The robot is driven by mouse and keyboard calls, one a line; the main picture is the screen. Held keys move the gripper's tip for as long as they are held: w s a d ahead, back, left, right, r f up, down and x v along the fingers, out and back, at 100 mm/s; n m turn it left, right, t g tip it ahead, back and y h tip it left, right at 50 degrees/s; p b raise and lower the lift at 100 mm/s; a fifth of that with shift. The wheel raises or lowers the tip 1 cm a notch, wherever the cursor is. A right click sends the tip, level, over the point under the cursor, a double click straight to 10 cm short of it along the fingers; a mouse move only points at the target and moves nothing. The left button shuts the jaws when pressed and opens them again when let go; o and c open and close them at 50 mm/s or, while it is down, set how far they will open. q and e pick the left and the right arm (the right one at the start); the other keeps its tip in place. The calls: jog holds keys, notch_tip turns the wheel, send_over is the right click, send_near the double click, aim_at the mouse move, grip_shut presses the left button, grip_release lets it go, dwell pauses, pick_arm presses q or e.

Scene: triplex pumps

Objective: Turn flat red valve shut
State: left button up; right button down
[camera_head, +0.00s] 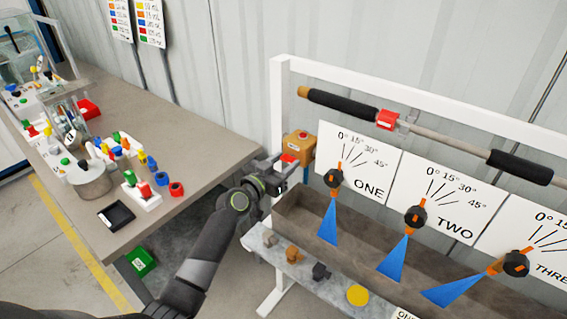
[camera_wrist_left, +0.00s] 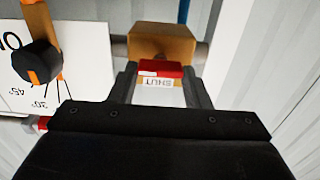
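The flat red valve handle (camera_head: 289,158) is on a tan-orange valve body (camera_head: 299,144) at the left end of the pump frame. In the left wrist view, the red handle (camera_wrist_left: 160,69) is in front of the tan body (camera_wrist_left: 162,43), with a white plate reading SHUT (camera_wrist_left: 158,84), upside down, just below it. My left gripper (camera_head: 285,170) is at the valve. In the wrist view its two fingers (camera_wrist_left: 160,76) stand apart, one on each side of the red handle; firm contact is not clear. My right gripper is not in view.
A grey-brown trough (camera_head: 340,232) runs right of the valve, below panels ONE (camera_head: 362,165), TWO (camera_head: 450,198) and THREE with black knobs and blue fans. A padded bar (camera_head: 440,138) crosses above. A table (camera_head: 205,150) with colored parts stands left.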

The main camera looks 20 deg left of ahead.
pick_arm(q)
jog(key=c, duration=0.4)
jog(key=shift+o, duration=0.2)
jog(key=n, duration=0.3)
jog(key=shift+a+n, duration=0.1)
jog(key=shift+n, duration=0.2)
jog(key=n, duration=0.4)
jog(key=shift+n, duration=0.3)
jog(key=n, duration=0.5)
jog(key=shift+a+f+p, duration=0.1)
jog(key=shift+p, duration=0.2)
jog(key=shift+f+n+p, duration=0.15)
jog(key=shift+n+p, duration=0.3)
jog(key=shift+n, duration=1.95)
